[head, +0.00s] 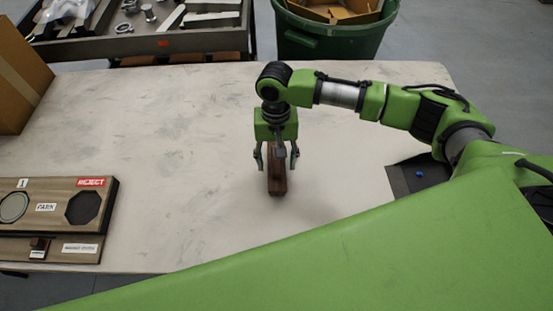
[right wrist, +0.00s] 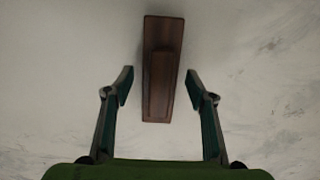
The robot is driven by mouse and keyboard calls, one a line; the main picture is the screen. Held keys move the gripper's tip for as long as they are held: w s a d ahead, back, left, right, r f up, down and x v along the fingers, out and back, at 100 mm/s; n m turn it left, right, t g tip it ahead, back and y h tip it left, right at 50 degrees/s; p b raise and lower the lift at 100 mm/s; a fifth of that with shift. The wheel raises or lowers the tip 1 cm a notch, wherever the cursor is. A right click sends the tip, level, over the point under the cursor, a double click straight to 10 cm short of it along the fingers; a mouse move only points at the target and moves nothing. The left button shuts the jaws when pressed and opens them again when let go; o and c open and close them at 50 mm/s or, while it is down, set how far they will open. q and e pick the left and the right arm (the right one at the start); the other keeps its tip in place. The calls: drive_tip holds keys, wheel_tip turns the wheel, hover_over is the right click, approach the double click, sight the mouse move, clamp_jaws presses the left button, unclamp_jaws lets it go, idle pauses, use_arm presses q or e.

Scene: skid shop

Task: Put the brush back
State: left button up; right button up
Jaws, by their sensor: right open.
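The brush, a long dark-brown wooden block (head: 277,183), lies on the pale table (head: 150,130) under my right gripper (head: 277,163). Its bristles do not show. In the right wrist view the brush (right wrist: 162,65) has a raised, narrower part on top and runs away from the gripper. My right gripper (right wrist: 160,85) is open and points down. Its fingers are on either side of the brush's near part, with a gap on both sides. My left gripper is not in view.
A wooden board (head: 60,197) with labels "PARK" and "REJECT" and round and octagonal recesses lies at the left. A cardboard box (head: 18,85) stands back left, a green bin (head: 335,38) behind.

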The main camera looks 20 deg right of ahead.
wheel_tip(320, 180, up, 12)
drive_tip(key=w+b, duration=0.1)
drive_tip(key=shift+w+d, duration=0.2)
drive_tip(key=shift+w, duration=0.15)
